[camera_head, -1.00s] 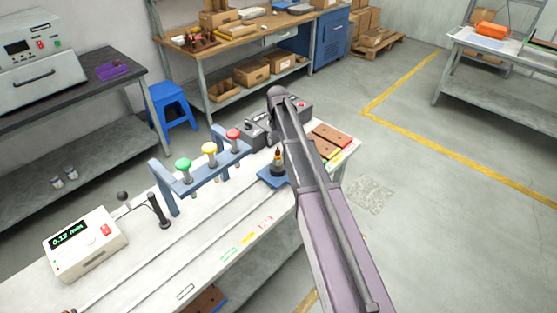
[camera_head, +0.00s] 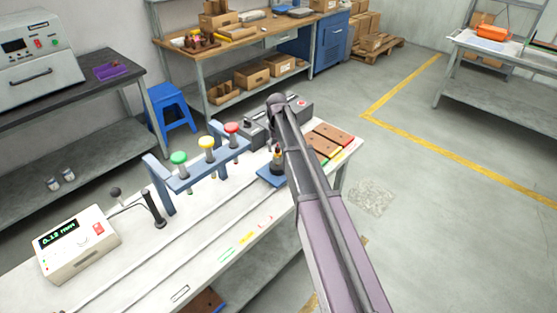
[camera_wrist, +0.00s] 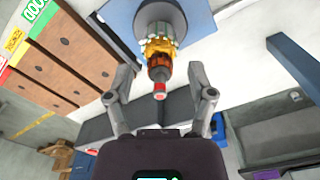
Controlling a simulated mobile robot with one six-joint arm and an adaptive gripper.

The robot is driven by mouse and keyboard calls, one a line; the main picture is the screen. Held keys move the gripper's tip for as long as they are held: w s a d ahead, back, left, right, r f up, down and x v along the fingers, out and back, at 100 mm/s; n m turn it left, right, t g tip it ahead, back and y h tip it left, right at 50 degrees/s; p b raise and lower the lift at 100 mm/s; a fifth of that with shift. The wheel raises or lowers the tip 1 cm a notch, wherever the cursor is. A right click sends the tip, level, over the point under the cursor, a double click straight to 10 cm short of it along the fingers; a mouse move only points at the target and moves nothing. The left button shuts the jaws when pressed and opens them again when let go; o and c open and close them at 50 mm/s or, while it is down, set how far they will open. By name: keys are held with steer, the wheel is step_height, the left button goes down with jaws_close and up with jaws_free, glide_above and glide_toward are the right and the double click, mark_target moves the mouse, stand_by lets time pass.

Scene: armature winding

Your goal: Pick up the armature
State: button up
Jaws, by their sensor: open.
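The armature (camera_head: 277,158) stands upright on a small blue plate (camera_head: 268,177) on the white workbench, partly hidden by my arm in the head view. In the wrist view the armature (camera_wrist: 161,52) shows copper-orange windings, a grey wider base and a red-tipped shaft pointing toward my gripper. The blue plate (camera_wrist: 195,18) is behind it. My gripper (camera_wrist: 162,88) is open and empty, its two fingers on either side of the line of the shaft tip. No contact with the armature shows. The gripper is hidden in the head view.
A blue stand (camera_head: 190,178) with green, yellow and red buttons stands left of the plate. A meter box (camera_head: 78,243) sits at the bench's near left. Brown blocks (camera_head: 328,138) and a dark grey box (camera_head: 293,108) lie beyond the plate. Rails run along the bench.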

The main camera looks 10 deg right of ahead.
stand_by(0.5)
jaws_close()
